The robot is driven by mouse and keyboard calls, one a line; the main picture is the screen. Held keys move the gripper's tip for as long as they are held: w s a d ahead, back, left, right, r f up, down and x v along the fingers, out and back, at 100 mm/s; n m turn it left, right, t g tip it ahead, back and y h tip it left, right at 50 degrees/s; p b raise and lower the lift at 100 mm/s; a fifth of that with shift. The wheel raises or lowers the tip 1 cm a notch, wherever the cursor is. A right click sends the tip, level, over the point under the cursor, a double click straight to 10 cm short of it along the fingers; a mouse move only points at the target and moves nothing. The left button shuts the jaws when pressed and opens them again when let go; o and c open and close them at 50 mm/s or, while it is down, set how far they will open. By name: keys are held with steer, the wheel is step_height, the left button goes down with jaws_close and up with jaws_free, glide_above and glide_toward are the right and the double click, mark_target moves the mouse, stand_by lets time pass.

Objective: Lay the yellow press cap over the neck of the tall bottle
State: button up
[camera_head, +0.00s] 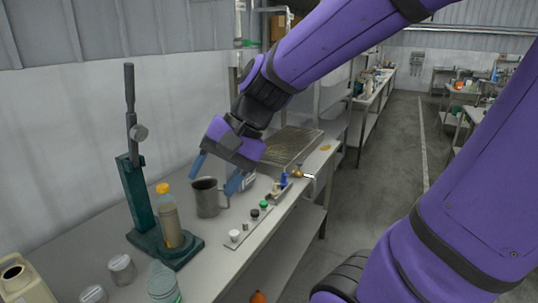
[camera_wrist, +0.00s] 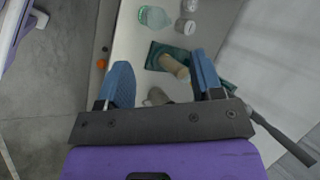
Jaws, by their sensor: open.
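The tall bottle (camera_head: 171,226), with tan contents, stands upright on the dark green base of a hand press. The bottle also shows in the wrist view (camera_wrist: 174,67), beyond my fingers. My gripper (camera_head: 211,186) is open, with its blue fingers pointing down near a grey metal mug (camera_head: 206,198), to the right of the bottle. Nothing is seen held between the fingers in the wrist view (camera_wrist: 161,62).
The green press (camera_head: 135,200) has an upright lever behind the bottle. Clear jars (camera_head: 122,269) and a greenish bottle (camera_head: 163,283) stand at the near left, beside a beige jug (camera_head: 24,282). A strip with several knobs (camera_head: 248,224) lies along the bench's right edge.

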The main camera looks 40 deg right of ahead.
steer(key=s+d+r+n+t+h, duration=0.2)
steer(key=s+d+r+n+h, duration=0.2)
steer(key=s+d+n+h, duration=0.2)
steer(key=shift+s+r+n+t, duration=0.15)
steer(key=shift+s+n+t, duration=0.25)
steer(key=shift+s+n, duration=0.15)
